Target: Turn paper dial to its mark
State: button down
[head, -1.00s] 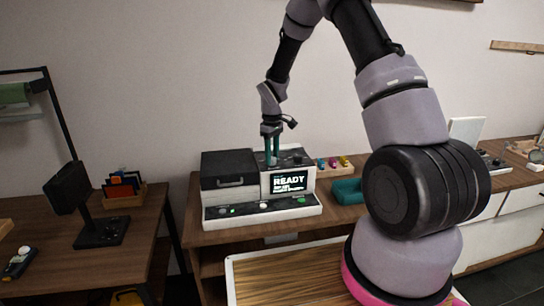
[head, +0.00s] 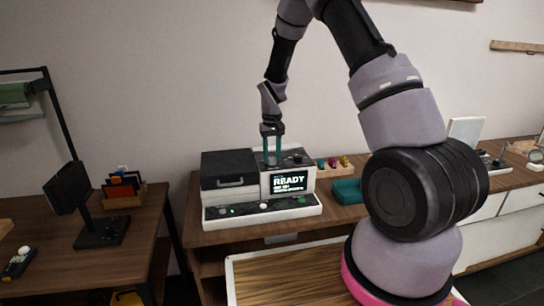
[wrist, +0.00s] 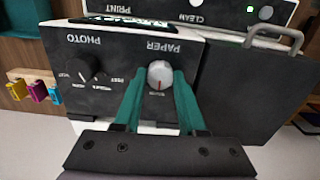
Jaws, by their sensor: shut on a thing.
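The paper dial (wrist: 159,74) is a small pale round knob beside the upside-down word PAPER in the wrist view. A red line on it points toward the bottom of that picture. My gripper (wrist: 158,80) has its two teal fingers on either side of the dial, shut on it. In the head view my gripper (head: 272,151) points straight down onto the top right of the printer (head: 262,216), and the dial cannot be made out there. Marks around the dial are hidden or too small to read.
A black photo dial (wrist: 87,69) is beside the paper dial. The printer's dark lid (head: 228,163) with a handle is to the left. The screen (head: 288,182) reads READY. A teal tray (head: 347,191) and a wooden rack (head: 335,167) with colored pieces stand to the right.

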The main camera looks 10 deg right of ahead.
aim_at(272, 158)
dwell(0.5)
jog(key=shift+c, duration=2.4)
grip_release()
notch_tip(272, 158, up, 11)
jog(key=shift+f, duration=0.1)
